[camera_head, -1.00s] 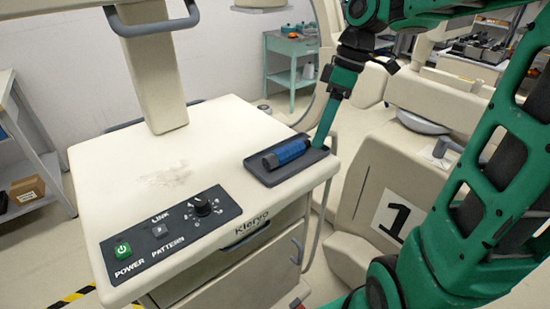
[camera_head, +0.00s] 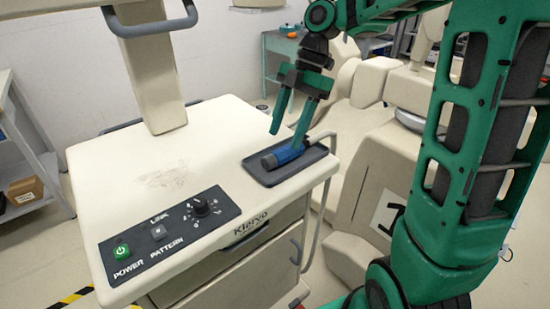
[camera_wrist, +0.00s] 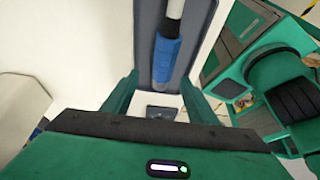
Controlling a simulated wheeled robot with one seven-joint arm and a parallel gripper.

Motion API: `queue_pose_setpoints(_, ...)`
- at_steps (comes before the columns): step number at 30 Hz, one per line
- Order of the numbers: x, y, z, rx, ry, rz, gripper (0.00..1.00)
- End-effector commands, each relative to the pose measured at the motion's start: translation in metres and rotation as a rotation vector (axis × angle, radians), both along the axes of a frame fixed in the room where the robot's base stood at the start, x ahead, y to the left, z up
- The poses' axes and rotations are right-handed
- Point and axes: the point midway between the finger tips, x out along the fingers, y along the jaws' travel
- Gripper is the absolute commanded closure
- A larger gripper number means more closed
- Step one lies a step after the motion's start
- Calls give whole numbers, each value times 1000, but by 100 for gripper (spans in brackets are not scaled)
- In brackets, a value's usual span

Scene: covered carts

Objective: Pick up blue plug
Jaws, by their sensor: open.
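The blue plug (camera_head: 284,155) lies on its side in a shallow dark tray (camera_head: 262,178) at the right corner of the cart top. In the wrist view the plug (camera_wrist: 165,58) shows a blue body with a lighter shaft at one end and a dark tip. My gripper (camera_head: 287,142) is open above the tray, its fingers pointing down. One finger overlaps the plug in the head view; the other is left of it. In the wrist view the plug lies ahead, between the lines of the two fingers (camera_wrist: 160,90). I see no grip on it.
The cart top (camera_head: 130,150) is mostly bare, with a control panel (camera_head: 170,235) at its front. A post (camera_head: 155,90) rises from its back. A metal side rail (camera_head: 325,190) runs beside the tray. A beige machine stands to the right.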

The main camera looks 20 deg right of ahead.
Motion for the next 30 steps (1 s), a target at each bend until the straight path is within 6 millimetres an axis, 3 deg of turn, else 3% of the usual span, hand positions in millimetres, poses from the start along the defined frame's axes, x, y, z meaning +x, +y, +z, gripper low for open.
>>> queue_pose_setpoints(5,-3,5,-9,1,1,0,47)
queue_pose_setpoints(15,-12,21,-47,-1,2,0,47)
queue_pose_setpoints(23,-12,21,-49,-1,-1,-1,47)
queue_pose_setpoints(30,-12,21,-49,-1,-1,-1,98)
